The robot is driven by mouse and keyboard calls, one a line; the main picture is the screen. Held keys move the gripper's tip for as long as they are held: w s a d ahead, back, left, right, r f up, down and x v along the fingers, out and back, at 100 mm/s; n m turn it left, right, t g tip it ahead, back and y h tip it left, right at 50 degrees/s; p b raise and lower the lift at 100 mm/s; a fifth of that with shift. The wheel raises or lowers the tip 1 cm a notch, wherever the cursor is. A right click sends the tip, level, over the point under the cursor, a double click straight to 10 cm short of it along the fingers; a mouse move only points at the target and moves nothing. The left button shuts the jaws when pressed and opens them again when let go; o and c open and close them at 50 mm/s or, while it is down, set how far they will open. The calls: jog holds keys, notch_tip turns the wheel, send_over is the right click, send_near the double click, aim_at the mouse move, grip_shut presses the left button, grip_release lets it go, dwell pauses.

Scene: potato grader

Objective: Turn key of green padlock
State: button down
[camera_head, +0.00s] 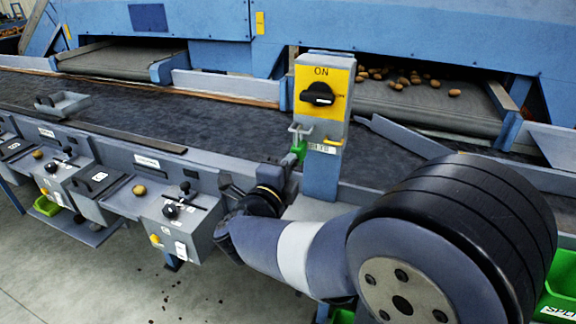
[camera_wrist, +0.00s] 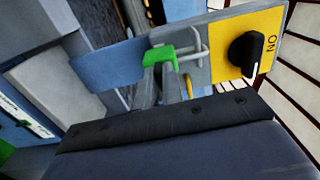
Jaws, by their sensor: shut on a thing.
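The green padlock (camera_head: 299,150) hangs by its shackle from a hasp on the side of the yellow-faced switch box, below the ON switch. In the wrist view the green padlock (camera_wrist: 172,57) and its metal shackle show above my gripper. My gripper (camera_head: 290,166) reaches up to the padlock's lower end from the front left. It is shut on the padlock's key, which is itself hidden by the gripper.
The black rotary switch (camera_head: 319,94) sits on the yellow plate (camera_head: 338,80) on a blue-grey post. Grey control boxes (camera_head: 180,222) line the left front. A dark conveyor belt (camera_head: 190,112) runs behind; potatoes (camera_head: 402,80) lie at the back right.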

jog(key=c, duration=1.5)
grip_release()
jog(key=shift+c, duration=0.2)
jog(key=shift+s, duration=0.1)
jog(key=b+v, duration=0.1)
jog(key=v, duration=0.9)
jog(key=shift+s, duration=0.3)
jog(key=shift+w+a, duration=0.1)
jog(key=shift+w, duration=0.05)
jog(key=p+x, duration=0.1)
jog(key=x, duration=0.9)
jog(key=shift+w, duration=0.3)
jog(key=shift+s, duration=0.1)
